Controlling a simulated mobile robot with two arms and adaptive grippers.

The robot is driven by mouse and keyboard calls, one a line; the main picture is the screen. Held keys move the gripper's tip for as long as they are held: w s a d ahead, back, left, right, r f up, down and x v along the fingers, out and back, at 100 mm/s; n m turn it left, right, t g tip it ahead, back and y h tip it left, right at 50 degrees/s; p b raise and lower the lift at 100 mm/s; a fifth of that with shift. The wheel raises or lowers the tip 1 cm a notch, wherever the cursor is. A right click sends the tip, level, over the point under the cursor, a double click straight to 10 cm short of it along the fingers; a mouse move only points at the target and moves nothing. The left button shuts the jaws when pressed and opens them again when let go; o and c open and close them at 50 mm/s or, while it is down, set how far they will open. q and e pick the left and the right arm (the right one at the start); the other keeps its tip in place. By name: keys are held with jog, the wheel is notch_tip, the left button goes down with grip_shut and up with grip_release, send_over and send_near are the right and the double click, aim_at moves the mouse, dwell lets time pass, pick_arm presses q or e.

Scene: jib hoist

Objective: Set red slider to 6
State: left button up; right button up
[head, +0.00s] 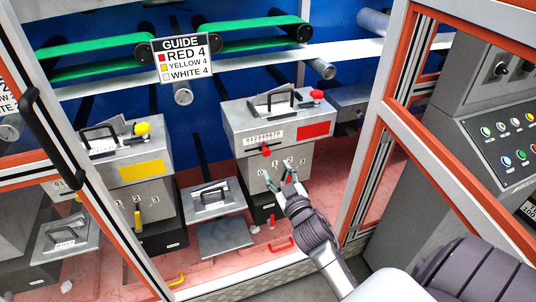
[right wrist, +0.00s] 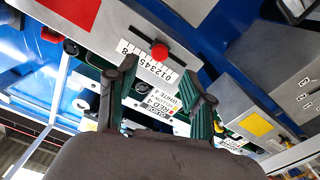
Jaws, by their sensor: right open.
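The red slider knob (head: 266,151) sits on the front of the grey box with the red label (head: 314,130), just below a white number scale (head: 265,136). In the right wrist view the red knob (right wrist: 159,52) stands at the edge of the white scale (right wrist: 148,68); I cannot read its exact setting. My right gripper (head: 281,181) is open and empty, in front of the box and just below and right of the knob, apart from it. In the right wrist view the fingertips (right wrist: 163,80) lie to either side of the scale. My left gripper is not in view.
A guide sign (head: 182,58) reads RED 4, YELLOW 4, WHITE 4. A box with a yellow label (head: 141,170) stands to the left. An orange-framed door (head: 455,130) and a button panel (head: 510,138) are on the right. A low grey box (head: 212,197) stands between the machines.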

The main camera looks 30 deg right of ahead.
aim_at(268, 154)
jog(key=x, duration=0.6)
jog(key=shift+w+p, duration=0.3)
jog(key=shift+w, duration=0.1)
jog(key=shift+x, duration=0.8)
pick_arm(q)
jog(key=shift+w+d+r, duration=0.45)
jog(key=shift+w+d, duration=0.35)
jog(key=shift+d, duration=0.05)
pick_arm(e)
jog(key=shift+f, duration=0.1)
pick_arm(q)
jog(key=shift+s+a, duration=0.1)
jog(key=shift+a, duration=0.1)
pick_arm(e)
jog(key=shift+c, duration=0.2)
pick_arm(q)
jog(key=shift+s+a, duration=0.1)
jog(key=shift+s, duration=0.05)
pick_arm(e)
grip_shut()
jog(key=shift+d, duration=0.1)
